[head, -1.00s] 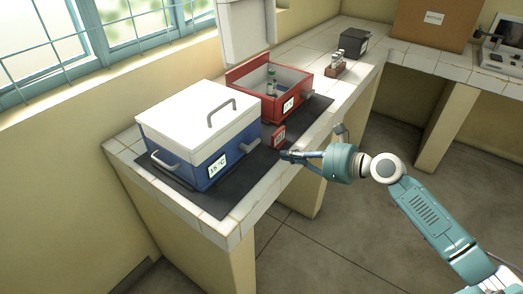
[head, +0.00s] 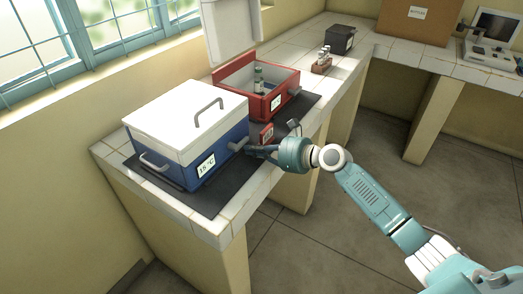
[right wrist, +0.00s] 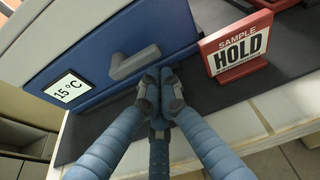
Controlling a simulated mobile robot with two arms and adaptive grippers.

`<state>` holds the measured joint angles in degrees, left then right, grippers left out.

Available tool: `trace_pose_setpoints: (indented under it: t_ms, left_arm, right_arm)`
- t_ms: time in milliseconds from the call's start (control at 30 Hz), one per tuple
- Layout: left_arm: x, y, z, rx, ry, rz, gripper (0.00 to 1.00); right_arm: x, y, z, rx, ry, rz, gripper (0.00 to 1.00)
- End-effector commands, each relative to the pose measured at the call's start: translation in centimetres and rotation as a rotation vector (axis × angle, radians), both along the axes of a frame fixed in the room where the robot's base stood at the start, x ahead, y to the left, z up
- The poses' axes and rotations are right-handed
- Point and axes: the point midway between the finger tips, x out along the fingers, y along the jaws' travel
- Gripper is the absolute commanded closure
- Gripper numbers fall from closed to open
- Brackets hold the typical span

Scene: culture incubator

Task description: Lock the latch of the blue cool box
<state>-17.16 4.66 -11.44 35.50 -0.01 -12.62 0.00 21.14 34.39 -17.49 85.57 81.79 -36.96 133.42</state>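The blue cool box (head: 190,165) has a closed white lid (head: 170,112) and a 15 °C label. Its grey latch (head: 239,144) is on the right part of the front face. In the right wrist view the latch (right wrist: 134,63) is an angled lever, its arm tilted up to the right. My right gripper (head: 250,150) is at the latch; in its wrist view the fingertips (right wrist: 160,88) are together, just below and right of the lever. I see nothing between them. Whether they touch the lever I cannot tell. My left gripper is out of view.
A red "SAMPLE HOLD" sign (right wrist: 237,47) stands close right of the gripper. Behind it an open red cool box (head: 262,104) holds a bottle (head: 258,76). A vial rack (head: 322,64) and a dark box (head: 341,40) stand farther back. The counter edge is close.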

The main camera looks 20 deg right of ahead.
Motion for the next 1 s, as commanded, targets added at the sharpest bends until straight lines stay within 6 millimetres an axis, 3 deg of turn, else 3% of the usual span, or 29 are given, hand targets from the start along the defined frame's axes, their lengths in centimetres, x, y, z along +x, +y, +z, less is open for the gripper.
trace_pose_setpoints:
  t_ms: [1000]
  left_arm:
    - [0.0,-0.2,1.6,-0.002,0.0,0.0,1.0]
  right_arm:
    - [0.3,0.0,0.5,-0.078,-0.061,0.0,1.0]
